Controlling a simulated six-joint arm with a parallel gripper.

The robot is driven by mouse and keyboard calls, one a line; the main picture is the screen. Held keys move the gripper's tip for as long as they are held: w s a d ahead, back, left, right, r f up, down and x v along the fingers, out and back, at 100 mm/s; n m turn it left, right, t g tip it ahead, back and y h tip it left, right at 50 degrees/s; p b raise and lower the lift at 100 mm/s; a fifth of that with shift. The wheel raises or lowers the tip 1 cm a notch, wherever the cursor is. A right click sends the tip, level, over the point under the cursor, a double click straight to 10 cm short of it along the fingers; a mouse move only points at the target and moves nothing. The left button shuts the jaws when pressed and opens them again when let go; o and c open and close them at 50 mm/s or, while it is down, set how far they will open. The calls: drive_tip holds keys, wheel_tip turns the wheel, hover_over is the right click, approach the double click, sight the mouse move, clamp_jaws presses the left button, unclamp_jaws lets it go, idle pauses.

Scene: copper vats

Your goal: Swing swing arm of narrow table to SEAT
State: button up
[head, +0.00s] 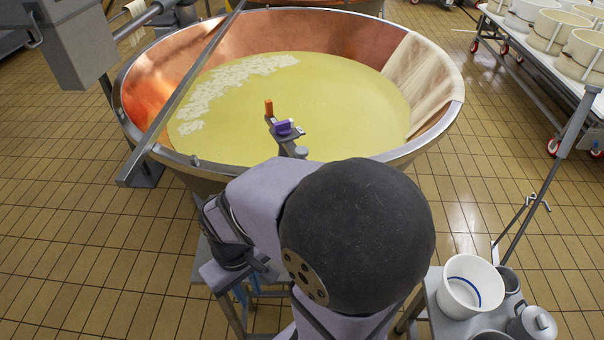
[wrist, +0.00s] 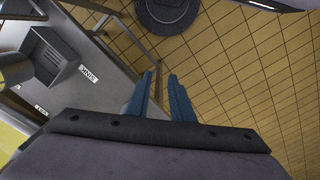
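A narrow grey table (head: 216,277) stands in front of the copper vat, mostly hidden behind my arm.
The copper vat (head: 140,95) of yellow whey fills the back. A grey bar (head: 190,75) crosses its left rim. At right a small table holds a white bucket (head: 470,286) and metal cans (head: 532,324). Tiled floor (head: 70,250) is free at left.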

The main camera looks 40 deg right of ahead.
drive_tip(key=s+f+n+g+h, duration=0.1)
drive_tip(key=s+n+g+h, duration=0.1)
drive_tip(key=s, duration=0.1)
drive_tip(key=s+d+f+n+g+h, duration=0.1)
drive_tip(key=s+n, duration=0.1)
drive_tip(key=shift+s+f+g, duration=0.15)
drive_tip(key=shift+f+g, duration=0.15)
drive_tip(key=shift+g, duration=0.1)
clamp_jaws()
drive_tip(key=shift+w+d+r+n+t+h+p, duration=0.45)
drive_tip(key=shift+w+d+n+t+h+p, duration=0.65)
drive_tip(key=shift+d+n+h, duration=1.75)
drive_tip(key=shift+w+d+r+n+t+h+p, duration=0.4)
drive_tip(key=shift+w+d+n+t+h+p, duration=0.65)
drive_tip(key=shift+d+n+h, duration=1.75)
drive_tip(key=shift+w+d+r+n+t+h+p, duration=0.45)
drive_tip(key=shift+w+d+n+t+h+p, duration=1)
drive_tip(key=shift+d, duration=2.35)
drive_tip(key=shift+s+n+g+h+b, duration=0.3)
drive_tip(key=shift+n+b, duration=0.05)
drive_tip(key=shift+n, duration=0.25)
